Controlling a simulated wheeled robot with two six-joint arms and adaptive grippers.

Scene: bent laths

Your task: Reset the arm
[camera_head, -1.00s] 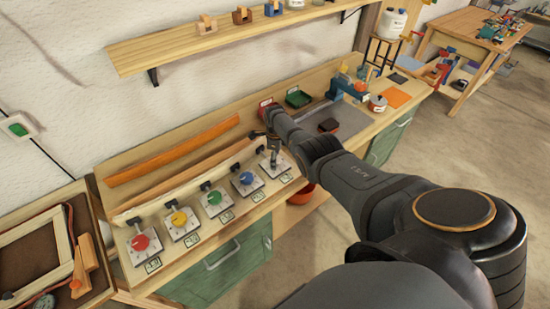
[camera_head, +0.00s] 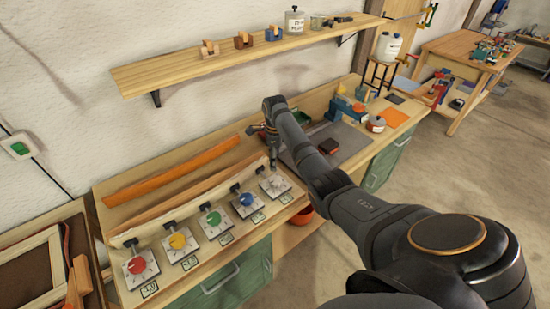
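My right arm (camera_head: 350,200) reaches in from the lower right across the bench. Its wrist is bent, and the small dark gripper (camera_head: 271,155) points down above the back of the last dial plate in the row. The gripper is apart from the grey-white dial (camera_head: 274,184), which is now uncovered. The fingers are too small to tell whether they are open or shut. My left gripper is not in view.
Red (camera_head: 137,265), yellow (camera_head: 178,241), green (camera_head: 213,218) and blue (camera_head: 246,199) dials stand along the bench front. An orange bent lath (camera_head: 170,170) lies behind. A wall shelf (camera_head: 240,55) hangs above.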

